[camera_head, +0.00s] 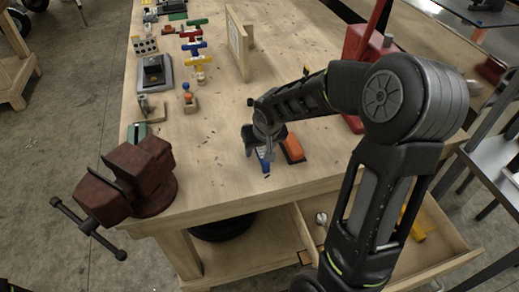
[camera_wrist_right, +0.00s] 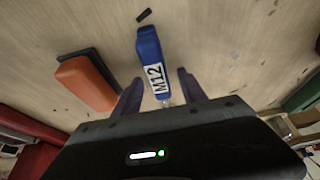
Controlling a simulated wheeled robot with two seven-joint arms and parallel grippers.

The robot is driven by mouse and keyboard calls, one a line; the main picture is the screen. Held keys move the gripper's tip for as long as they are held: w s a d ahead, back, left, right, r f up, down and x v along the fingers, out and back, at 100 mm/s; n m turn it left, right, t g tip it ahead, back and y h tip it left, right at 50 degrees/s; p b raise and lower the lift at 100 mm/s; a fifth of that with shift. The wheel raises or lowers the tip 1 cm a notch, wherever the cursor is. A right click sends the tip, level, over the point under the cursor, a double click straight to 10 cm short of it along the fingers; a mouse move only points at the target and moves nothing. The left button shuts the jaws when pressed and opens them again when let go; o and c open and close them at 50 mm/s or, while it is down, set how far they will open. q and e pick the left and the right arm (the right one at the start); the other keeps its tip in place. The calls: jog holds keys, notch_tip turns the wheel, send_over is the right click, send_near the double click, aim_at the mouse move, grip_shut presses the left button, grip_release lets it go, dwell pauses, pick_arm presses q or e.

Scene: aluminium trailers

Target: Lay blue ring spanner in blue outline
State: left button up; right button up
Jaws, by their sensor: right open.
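A blue piece with a white M12 label (camera_wrist_right: 150,52) lies on the wooden bench, and it also shows in the head view (camera_head: 264,161). It looks like the handle of the blue spanner; a bit of metal shows at its near end, and the rest is hidden by my gripper. My right gripper (camera_head: 265,146) is low over it. In the right wrist view the open fingers (camera_wrist_right: 160,78) stand either side of its near end, apart from it. I cannot make out a blue outline in either view. My left gripper is not in view.
An orange block on a dark base (camera_head: 292,148) lies close beside the blue piece. A dark red vise (camera_head: 140,175) is on the front left corner. An upright wooden board (camera_head: 236,42) and several small coloured items stand farther back. The bench (camera_head: 215,165) is clear between vise and gripper.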

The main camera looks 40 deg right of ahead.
jog(key=shift+c, duration=0.2)
dwell(0.4)
grip_shut()
dwell(0.3)
